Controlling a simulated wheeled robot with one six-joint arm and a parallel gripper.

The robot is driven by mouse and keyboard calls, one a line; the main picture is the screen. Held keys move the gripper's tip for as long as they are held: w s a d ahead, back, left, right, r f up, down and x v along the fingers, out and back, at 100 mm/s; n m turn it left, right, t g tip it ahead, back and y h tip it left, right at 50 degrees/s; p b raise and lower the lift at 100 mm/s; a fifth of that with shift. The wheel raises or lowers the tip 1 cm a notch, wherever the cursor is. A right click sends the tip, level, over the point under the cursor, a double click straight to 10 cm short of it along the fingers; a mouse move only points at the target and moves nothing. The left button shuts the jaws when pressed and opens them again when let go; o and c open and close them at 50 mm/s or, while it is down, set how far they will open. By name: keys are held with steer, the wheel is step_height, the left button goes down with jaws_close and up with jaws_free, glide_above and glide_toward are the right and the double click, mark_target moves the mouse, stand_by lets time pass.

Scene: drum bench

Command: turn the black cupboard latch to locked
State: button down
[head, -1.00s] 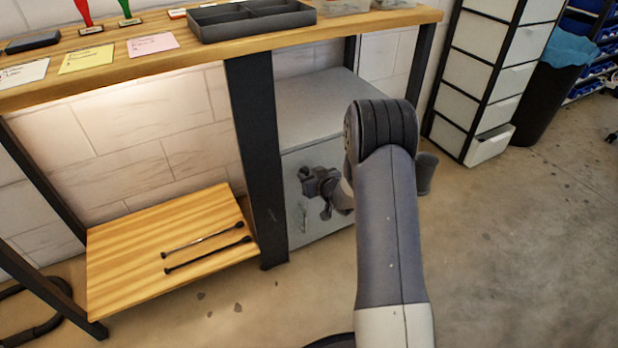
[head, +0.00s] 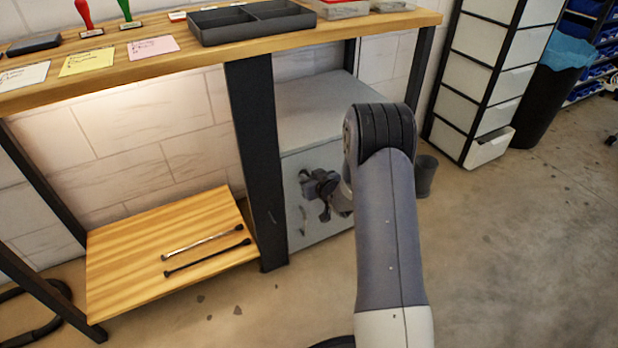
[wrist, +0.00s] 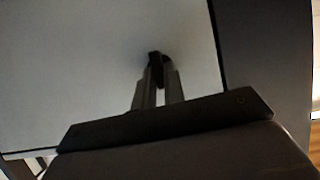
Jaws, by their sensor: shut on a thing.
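The grey cupboard (head: 318,154) stands under the bench, and its pale door also fills much of the wrist view (wrist: 95,65). The black latch (wrist: 154,57) is on the door and shows between and just beyond my fingertips. My gripper (wrist: 158,76) is shut on the latch, with one finger on each side of it. In the head view my gripper (head: 308,180) is at the upper part of the door and hides the latch, so its exact angle is hard to tell. A vertical handle (head: 303,221) is on the door below my gripper.
A dark bench leg (head: 258,165) stands just left of the cupboard. A low wooden shelf (head: 130,255) with two rods is further left. A dark bin (head: 425,175) is behind my arm, and open floor lies to the right.

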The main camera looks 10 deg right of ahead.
steer(key=shift+w+r+p, duration=0.1)
steer(key=shift+p, duration=0.2)
steer(key=shift+w+d+f+m+t+y+p, duration=0.15)
steer(key=shift+m+y+p, duration=0.6)
steer(key=shift+m+y, duration=0.9)
steer(key=shift+d+f+m+t+y+p, duration=0.25)
steer(key=shift+m+y+p, duration=0.55)
steer(key=shift+m, duration=1.6)
steer(key=shift+w+d+f+m+t+y+p, duration=0.15)
steer(key=shift+m+y+p, duration=0.6)
steer(key=shift+m+y, duration=0.9)
steer(key=shift+m+h, duration=0.3)
steer(key=shift+m, duration=0.3)
steer(key=c, duration=1.5)
jaws_free()
steer(key=shift+s+f, duration=0.1)
